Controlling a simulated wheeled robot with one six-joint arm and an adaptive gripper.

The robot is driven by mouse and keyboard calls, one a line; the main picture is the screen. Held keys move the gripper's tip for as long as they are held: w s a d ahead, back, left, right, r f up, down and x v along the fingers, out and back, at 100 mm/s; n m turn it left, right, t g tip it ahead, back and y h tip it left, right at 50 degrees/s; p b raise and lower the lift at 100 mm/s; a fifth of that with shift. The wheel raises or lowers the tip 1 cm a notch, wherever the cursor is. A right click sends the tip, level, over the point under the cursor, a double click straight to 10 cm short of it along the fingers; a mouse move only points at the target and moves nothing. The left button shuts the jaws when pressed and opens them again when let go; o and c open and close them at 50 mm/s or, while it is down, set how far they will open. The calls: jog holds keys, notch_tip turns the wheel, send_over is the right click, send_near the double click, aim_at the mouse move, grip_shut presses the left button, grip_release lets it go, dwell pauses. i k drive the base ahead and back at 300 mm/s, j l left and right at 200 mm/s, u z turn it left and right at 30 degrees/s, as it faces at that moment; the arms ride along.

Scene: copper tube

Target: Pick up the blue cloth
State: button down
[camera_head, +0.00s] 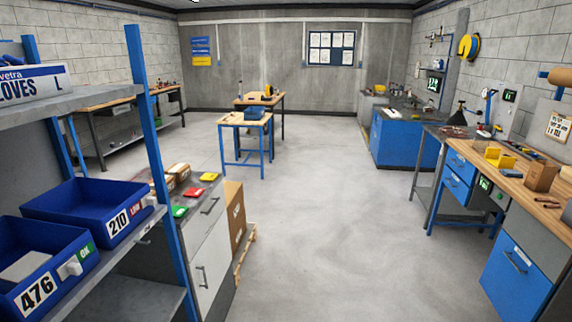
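I cannot make out a blue cloth for certain. A blue object (254,113) sits on the small blue-legged table in the middle distance and looks more like a box or bin. Another blue shape (12,60) shows at the left edge above the upper shelf, behind a gloves sign. My gripper is not in view.
A shelf rack with blue bins (95,205) stands close at the left. Beyond it are a grey cabinet (208,245) and a cardboard box (235,215). The right workbench (545,215) holds a yellow bin (499,158). The grey floor (335,220) between is clear.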

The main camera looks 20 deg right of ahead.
aim_at(506, 173)
jog(key=i+l+z, duration=0.2)
jog(key=i+z, duration=0.95)
jog(key=i+j+z, duration=0.4)
jog(key=i+l+z, duration=0.15)
jog(key=i+z, duration=0.15)
jog(key=i, duration=0.3)
